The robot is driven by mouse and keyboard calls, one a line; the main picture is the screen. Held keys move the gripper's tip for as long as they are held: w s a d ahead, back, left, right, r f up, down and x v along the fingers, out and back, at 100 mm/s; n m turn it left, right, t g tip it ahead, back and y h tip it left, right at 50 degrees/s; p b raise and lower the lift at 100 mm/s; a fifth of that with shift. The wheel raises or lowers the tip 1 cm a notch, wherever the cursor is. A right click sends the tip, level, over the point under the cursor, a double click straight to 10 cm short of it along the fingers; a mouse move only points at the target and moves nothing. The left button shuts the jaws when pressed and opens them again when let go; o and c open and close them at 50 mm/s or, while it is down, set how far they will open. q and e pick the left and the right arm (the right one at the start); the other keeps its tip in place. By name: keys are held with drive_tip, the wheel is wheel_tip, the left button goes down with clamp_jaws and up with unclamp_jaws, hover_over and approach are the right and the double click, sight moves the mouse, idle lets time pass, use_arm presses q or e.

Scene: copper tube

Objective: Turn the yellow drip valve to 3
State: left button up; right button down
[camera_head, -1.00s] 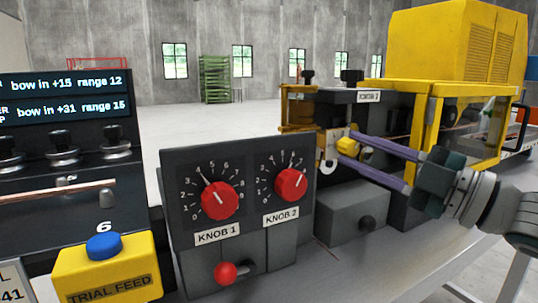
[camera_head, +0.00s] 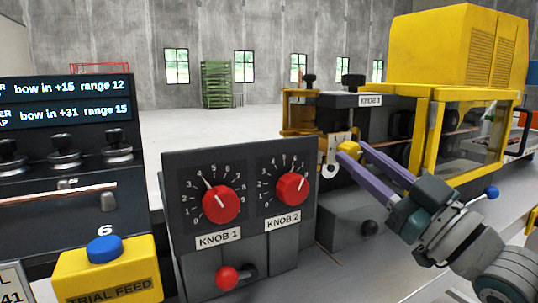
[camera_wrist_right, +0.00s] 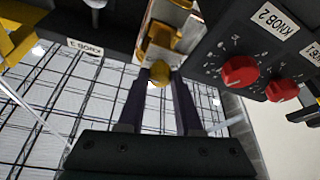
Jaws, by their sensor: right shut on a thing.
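The yellow drip valve (camera_head: 349,149) is a small yellow knob on the front of the dark machine, right of the KNOB 2 panel. It also shows in the right wrist view (camera_wrist_right: 160,72), between the fingertips. My right gripper (camera_head: 353,155) comes in from the lower right with its two purple fingers shut on the valve. In the right wrist view the fingers (camera_wrist_right: 160,82) stand on either side of it. I cannot read any scale at the valve or tell its setting. My left gripper is not in view.
The panel with red KNOB 1 (camera_head: 221,203) and KNOB 2 (camera_head: 292,188) stands just left of the valve. A lever with a red ball (camera_head: 227,278) sticks out below. A grey box (camera_head: 345,215) is under the valve. A yellow frame (camera_head: 431,135) is to the right.

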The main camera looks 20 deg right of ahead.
drive_tip(key=shift+m+h, duration=0.4)
drive_tip(key=shift+m, duration=0.2)
drive_tip(key=c, duration=0.6)
unclamp_jaws()
drive_tip(key=b+v, duration=0.1)
drive_tip(key=v, duration=0.9)
drive_tip(key=shift+f+b, duration=0.1)
drive_tip(key=shift+b, duration=0.25)
drive_tip(key=shift+w, duration=0.1)
